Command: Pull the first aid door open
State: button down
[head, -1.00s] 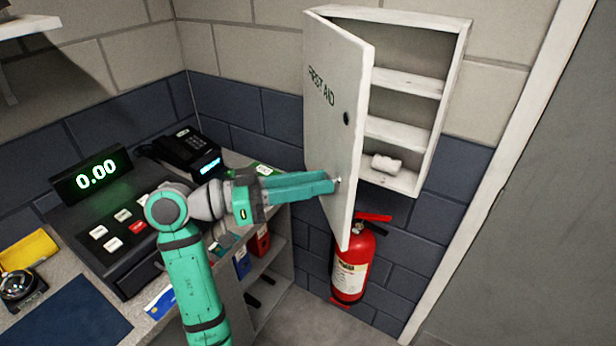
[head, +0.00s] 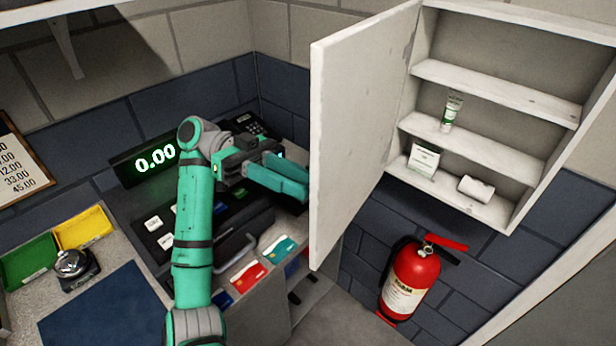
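The first aid door (head: 355,130) is the pale panel of the wall cabinet (head: 520,95), hinged on the cabinet's left side. It stands wide open, and its plain inner face shows in the head view. Its lettered front and its knob are turned away and hidden. My gripper (head: 302,187) is left of the door, on its front side, low along the free edge. The teal fingers reach to that edge. I cannot tell whether they hold the knob, as the contact is out of sight.
The cabinet holds a green-white tube (head: 451,111), a small box (head: 424,160) and a white roll (head: 476,188). A red fire extinguisher (head: 410,280) hangs below. The counter with a register (head: 150,165), cards (head: 247,277) and trays (head: 84,228) lies left.

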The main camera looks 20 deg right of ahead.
jog(key=shift+w+a+f+m+g+y, duration=0.1)
jog(key=shift+w+a+m+g+y, duration=0.1)
jog(key=shift+w+m+g+y, duration=0.25)
jog(key=shift+w, duration=0.15)
jog(key=c, duration=1.4)
grip_release()
jog(key=shift+a, duration=0.1)
